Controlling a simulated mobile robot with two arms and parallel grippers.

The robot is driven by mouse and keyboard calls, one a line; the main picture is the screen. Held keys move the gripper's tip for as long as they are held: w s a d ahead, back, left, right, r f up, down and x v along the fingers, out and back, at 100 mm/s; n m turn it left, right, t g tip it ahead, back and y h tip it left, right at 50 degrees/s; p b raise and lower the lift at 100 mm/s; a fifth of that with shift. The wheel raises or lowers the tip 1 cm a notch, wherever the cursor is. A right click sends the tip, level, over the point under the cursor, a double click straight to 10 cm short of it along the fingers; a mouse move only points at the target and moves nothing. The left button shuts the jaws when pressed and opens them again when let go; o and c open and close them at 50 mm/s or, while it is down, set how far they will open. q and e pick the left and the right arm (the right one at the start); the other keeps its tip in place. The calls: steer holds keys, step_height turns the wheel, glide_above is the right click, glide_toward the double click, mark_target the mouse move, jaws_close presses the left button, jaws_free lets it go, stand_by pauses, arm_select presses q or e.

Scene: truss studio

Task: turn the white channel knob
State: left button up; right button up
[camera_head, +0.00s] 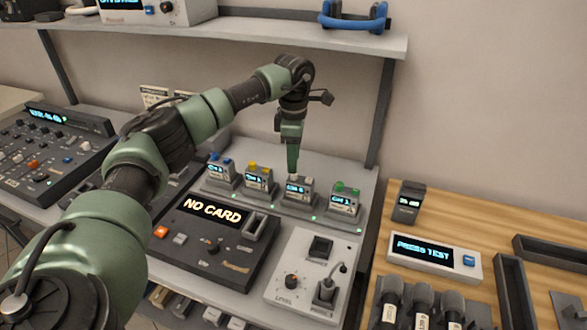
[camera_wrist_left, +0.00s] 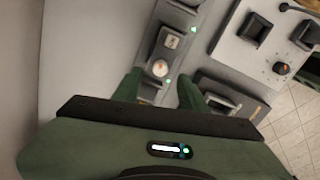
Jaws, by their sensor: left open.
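The white channel knob (camera_wrist_left: 160,68) sits on top of its small grey channel unit, between and just beyond my left fingertips in the left wrist view. In the head view that channel unit (camera_head: 299,190) is third from the left in a row, and my fingers mostly hide its knob. My left gripper (camera_head: 292,172) points straight down over this unit. In the left wrist view its two green fingers (camera_wrist_left: 158,90) are apart, one on each side of the knob line, with nothing held. I cannot tell whether they touch the knob. My right gripper is not in view.
Units with blue (camera_head: 221,170), yellow (camera_head: 258,179) and green (camera_head: 345,199) knobs stand in the same row. A dark console (camera_head: 212,240) reading "NO CARD" and a white level box (camera_head: 305,275) lie in front. A shelf (camera_head: 300,32) hangs above the arm.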

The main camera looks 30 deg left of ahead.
arm_select(q)
steer(key=shift+r, duration=1.9)
